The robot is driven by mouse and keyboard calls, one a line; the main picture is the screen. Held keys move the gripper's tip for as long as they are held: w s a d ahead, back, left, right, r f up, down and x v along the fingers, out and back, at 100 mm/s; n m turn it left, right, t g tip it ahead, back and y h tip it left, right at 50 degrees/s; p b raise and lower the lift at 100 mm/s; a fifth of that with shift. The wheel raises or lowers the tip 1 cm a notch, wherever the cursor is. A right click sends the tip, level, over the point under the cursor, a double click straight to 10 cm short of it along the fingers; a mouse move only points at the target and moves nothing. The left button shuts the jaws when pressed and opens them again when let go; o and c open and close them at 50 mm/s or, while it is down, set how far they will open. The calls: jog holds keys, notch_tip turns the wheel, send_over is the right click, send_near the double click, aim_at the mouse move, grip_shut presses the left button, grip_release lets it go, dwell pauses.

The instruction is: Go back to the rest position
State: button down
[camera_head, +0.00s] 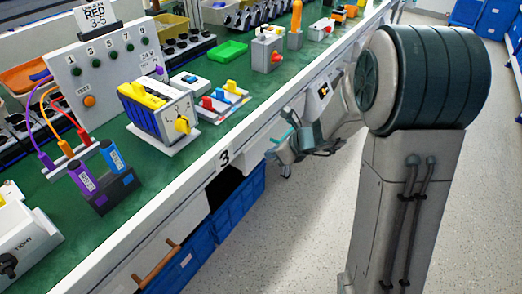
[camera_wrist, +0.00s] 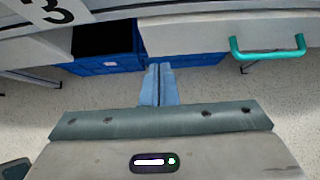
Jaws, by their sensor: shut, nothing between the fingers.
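My gripper (camera_wrist: 160,68) is shut and empty in the wrist view, its two pale blue fingers together. It points at the blue crates under the bench. In the head view my arm is folded low at the right of the bench's front edge, and my gripper is partly hidden there among the wrist parts. The rotary switch (camera_head: 182,124), a yellow knob on a white and blue box, stands on the green bench top, apart from my gripper.
Blue crates (camera_head: 240,206) sit under the bench (camera_head: 222,159), marked 3. A teal handle (camera_wrist: 268,54) is on the bench front at the right of the wrist view. A panel (camera_head: 98,62) with cables and several small switch boxes stand on the bench. The floor (camera_head: 290,240) is clear.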

jog(key=s+d+r+n+g+h+p, duration=0.1)
jog(key=s+d+r+n+h+p, duration=0.2)
jog(key=r, duration=1.2)
jog(key=s+d+r+n+g+h+p, duration=0.1)
jog(key=s+d+r+n+h+p, duration=0.3)
jog(key=s+d+r+n+p, duration=0.5)
jog(key=s+r+n+p, duration=0.6)
jog(key=s+n+p, duration=0.1)
jog(key=s+n, duration=0.4)
jog(key=shift+d+n, duration=0.15)
jog(key=shift+n, duration=0.65)
